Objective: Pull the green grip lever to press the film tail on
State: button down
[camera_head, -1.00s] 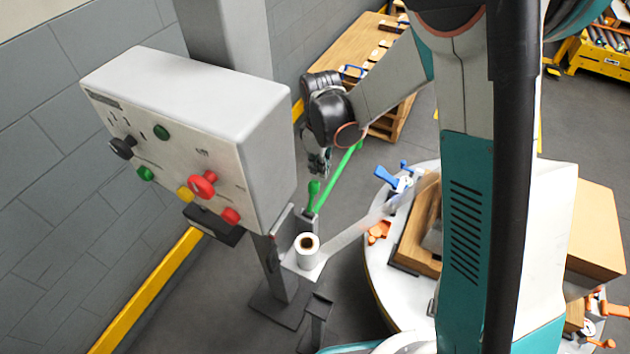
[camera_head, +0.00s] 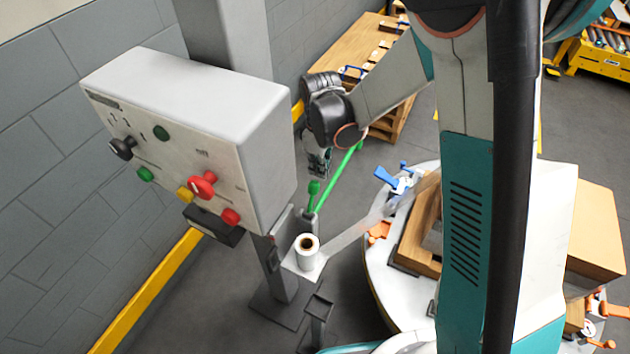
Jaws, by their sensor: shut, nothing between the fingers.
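The green grip lever (camera_head: 313,190) stands upright beside the film roll on the bracket below the control box. A longer green bar (camera_head: 340,178) slants up to the right just behind it. The white film roll (camera_head: 307,251) sits on its holder, and its clear film tail (camera_head: 352,235) stretches right toward the round table. My gripper (camera_head: 318,172) points down, shut and empty, right above the lever's knob. I cannot tell whether its fingertips touch the knob.
The grey control box (camera_head: 190,120) with coloured knobs is close on the left of my gripper. A white round table (camera_head: 385,300) with a wooden block (camera_head: 415,235) and blue and orange clamps stands right. A yellow rail (camera_head: 150,290) runs along the wall.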

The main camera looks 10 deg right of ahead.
aim_at(309, 206)
notch_tip(309, 206, down, 5)
jog(key=b, duration=0.3)
jog(key=shift+r, duration=0.2)
dwell(0.3)
jog(key=shift+s+a+f, duration=0.1)
jog(key=shift+s+a, duration=0.45)
jog(key=shift+s, duration=0.3)
jog(key=shift+s+a, duration=0.6)
jog(key=shift+s, duration=0.25)
jog(key=shift+s+a+f, duration=0.1)
jog(key=shift+s+a, duration=0.45)
jog(key=shift+s, duration=0.3)
jog(key=w+d, duration=0.4)
jog(key=w, duration=0.2)
jog(key=shift+r, duration=0.25)
